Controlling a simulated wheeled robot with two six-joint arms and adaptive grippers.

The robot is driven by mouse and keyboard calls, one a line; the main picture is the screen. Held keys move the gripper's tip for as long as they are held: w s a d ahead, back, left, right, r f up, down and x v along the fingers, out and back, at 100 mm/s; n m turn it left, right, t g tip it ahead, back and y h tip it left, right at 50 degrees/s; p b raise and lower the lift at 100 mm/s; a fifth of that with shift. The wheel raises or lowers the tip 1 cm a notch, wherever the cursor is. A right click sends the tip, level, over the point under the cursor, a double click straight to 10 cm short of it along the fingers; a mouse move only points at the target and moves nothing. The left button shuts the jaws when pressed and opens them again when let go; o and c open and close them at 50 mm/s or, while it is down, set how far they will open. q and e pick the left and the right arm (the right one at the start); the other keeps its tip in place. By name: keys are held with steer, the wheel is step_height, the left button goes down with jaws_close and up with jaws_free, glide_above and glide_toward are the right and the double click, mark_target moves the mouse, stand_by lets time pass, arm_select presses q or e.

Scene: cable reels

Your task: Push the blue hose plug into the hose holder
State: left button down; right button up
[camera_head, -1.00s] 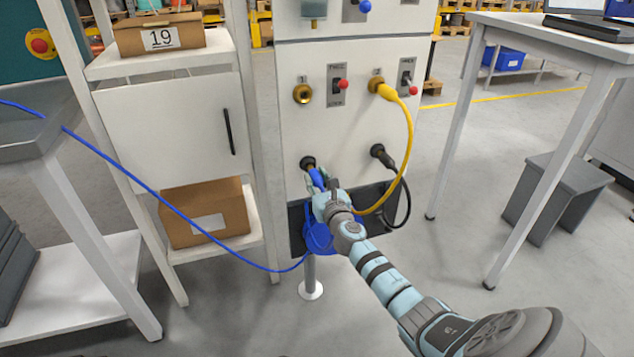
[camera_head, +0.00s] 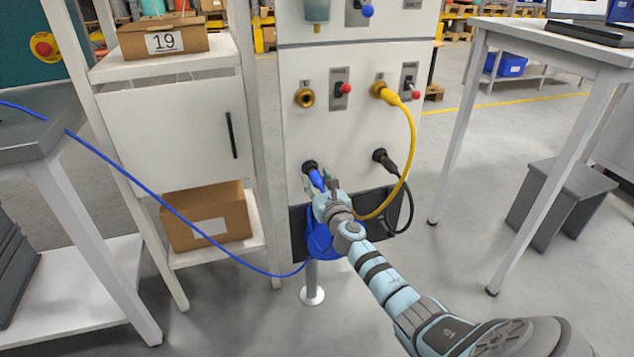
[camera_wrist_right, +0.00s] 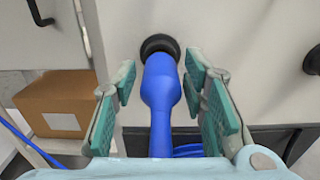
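The blue hose plug (camera_head: 316,179) points into the black round hose holder (camera_head: 310,166) at the lower left of the white panel. In the right wrist view the plug (camera_wrist_right: 161,85) meets the holder (camera_wrist_right: 158,43), its front end hidden inside the black ring. My right gripper (camera_head: 322,188) is just in front of the holder. In the right wrist view its fingers (camera_wrist_right: 160,72) stand open on both sides of the plug, with gaps visible. My left gripper is not in view.
A yellow cable (camera_head: 411,135) and a black cable (camera_head: 408,190) hang to the right of the plug. The blue hose (camera_head: 190,222) runs left to a bench. A dark tray (camera_head: 299,235) on the panel lies below. A cardboard box (camera_head: 206,217) sits on the left shelf.

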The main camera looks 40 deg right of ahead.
steer(key=shift+o, duration=0.3)
steer(key=shift+s, duration=0.1)
steer(key=v, duration=1.2)
